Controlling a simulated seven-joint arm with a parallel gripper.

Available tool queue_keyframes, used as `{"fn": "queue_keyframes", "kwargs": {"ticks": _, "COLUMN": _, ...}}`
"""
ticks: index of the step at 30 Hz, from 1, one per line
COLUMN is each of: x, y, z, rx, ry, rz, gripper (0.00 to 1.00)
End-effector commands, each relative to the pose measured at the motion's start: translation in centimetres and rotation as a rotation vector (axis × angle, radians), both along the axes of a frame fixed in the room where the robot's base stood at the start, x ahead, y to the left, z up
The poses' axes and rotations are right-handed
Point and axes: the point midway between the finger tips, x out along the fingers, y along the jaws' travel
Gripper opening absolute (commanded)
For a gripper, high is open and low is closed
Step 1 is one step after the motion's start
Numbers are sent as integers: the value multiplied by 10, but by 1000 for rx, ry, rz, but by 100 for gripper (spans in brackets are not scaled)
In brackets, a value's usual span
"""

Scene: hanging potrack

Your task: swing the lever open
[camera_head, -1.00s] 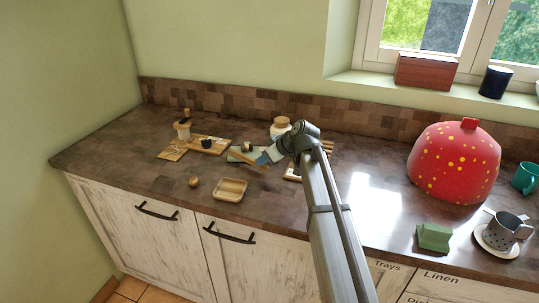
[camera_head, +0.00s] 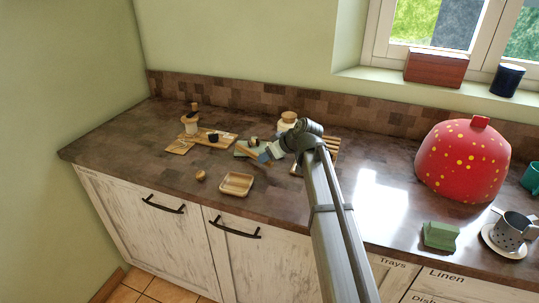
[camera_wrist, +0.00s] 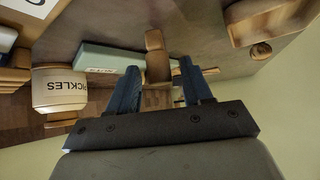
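A brown wooden lever (camera_wrist: 157,58) with a rounded end stands between my gripper's two blue fingers in the wrist view. It rises beside a long grey-green block (camera_wrist: 108,58). My gripper (camera_wrist: 160,70) is open, and small gaps show between the fingers and the lever, so it is not clamped.
A white pickles jar (camera_head: 287,122) stands behind my gripper; it also shows in the wrist view (camera_wrist: 60,88). A wooden tray (camera_head: 237,184) and a small round knob-like thing (camera_head: 200,175) lie nearer the front edge. Wooden boards (camera_head: 206,138) lie to the left.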

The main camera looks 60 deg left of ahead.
Motion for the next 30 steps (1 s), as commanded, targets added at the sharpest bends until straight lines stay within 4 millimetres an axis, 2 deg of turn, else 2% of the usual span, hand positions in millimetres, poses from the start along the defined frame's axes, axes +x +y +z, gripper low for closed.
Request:
{"fn": "queue_keyframes", "kwargs": {"ticks": 11, "x": 3, "y": -9, "z": 7, "rx": -1, "ry": 0, "rz": 0, "gripper": 49}}
{"fn": "queue_keyframes", "kwargs": {"ticks": 30, "x": 32, "y": -80, "z": 85, "rx": 0, "ry": -1, "rz": -1, "gripper": 49}}
